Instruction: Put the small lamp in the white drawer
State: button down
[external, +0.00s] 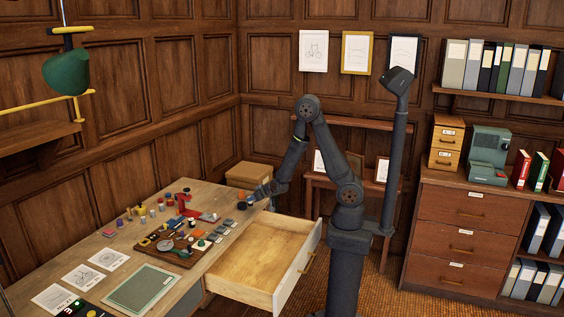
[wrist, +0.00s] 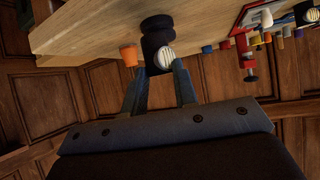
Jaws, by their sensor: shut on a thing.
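The small lamp (wrist: 154,44) is dark, with a round base and a pale striped lens, and sits between my fingertips in the wrist view. My gripper (wrist: 163,70) is shut on it. In the external view my gripper (external: 257,193) is low at the far right end of the desk, and the lamp (external: 242,205) shows as a small dark shape at its tip. Whether the lamp's base touches the desktop is unclear. The white drawer (external: 297,272) is pulled out to the right of the desk; its pale wooden inside is empty.
The desk (external: 205,192) holds a tool board (external: 168,252), a red vise (external: 186,206), a green mat (external: 143,290) and several small parts left of my gripper. An orange cup (wrist: 129,56) stands near the lamp. A cardboard box (external: 248,175) is behind the desk.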

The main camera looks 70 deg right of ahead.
jog(key=s+d+f+m+g+h, duration=0.1)
jog(key=s+f+m+g+h, duration=0.3)
jog(key=s, duration=0.7)
jog(key=s+f+m+g+h, duration=0.2)
jog(key=s+f+m+h, duration=0.15)
jog(key=s+m, duration=0.45)
jog(key=n, duration=0.2)
send_over(280, 255)
notch_tip(280, 255, down, 7)
jog(key=shift+f, duration=0.15)
jog(key=shift+a+f, duration=0.1)
jog(key=shift+f, duration=1.9)
jog(key=c, duration=1.6)
grip_release()
jog(key=shift+f, duration=0.15)
jog(key=o, duration=0.5)
jog(key=shift+c, duration=0.2)
